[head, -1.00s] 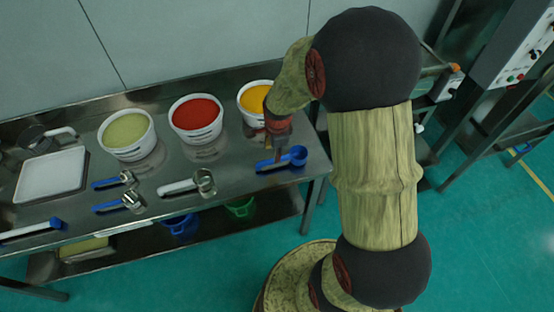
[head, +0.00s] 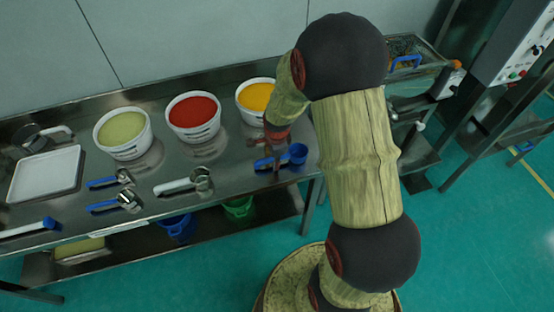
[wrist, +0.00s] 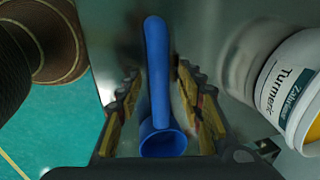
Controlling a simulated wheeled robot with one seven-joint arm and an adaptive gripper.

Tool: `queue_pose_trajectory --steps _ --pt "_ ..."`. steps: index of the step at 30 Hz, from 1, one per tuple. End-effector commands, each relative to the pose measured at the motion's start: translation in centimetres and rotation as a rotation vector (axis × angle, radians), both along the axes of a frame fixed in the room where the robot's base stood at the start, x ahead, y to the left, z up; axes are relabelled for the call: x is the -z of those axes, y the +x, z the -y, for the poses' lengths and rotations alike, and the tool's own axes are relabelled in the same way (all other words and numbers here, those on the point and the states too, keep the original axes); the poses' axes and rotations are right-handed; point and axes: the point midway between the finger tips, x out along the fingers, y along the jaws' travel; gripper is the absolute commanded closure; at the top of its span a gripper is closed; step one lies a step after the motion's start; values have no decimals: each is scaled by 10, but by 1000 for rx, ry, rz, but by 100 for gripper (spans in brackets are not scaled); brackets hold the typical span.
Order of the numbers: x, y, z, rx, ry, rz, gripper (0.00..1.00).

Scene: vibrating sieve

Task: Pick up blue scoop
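The blue scoop (head: 298,154) lies on the metal table near its right end, with its round cup to the right and its handle to the left. In the wrist view the scoop (wrist: 160,85) points away from the camera, its cup closest. My gripper (head: 276,160) is over the scoop, pointing down. In the wrist view my gripper (wrist: 164,112) is open, with one finger on each side of the scoop and visible gaps between. The exact height of the fingertips above the table is hard to tell.
A tub of orange-yellow powder (head: 257,98), labelled Turmeric (wrist: 291,92), stands just behind my gripper. Red (head: 194,116) and green (head: 124,133) powder tubs stand farther left. Several metal scoops (head: 190,182) and a white tray (head: 46,174) lie on the table (head: 235,165).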

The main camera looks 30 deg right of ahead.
Motion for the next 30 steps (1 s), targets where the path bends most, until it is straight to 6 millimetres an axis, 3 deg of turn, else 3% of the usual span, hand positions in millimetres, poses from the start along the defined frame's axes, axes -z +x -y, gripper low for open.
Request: queue_pose_trajectory --steps 19,30 --pt "0 0 0 0 0 -1 100" --pt "-1 0 0 0 0 0 100"
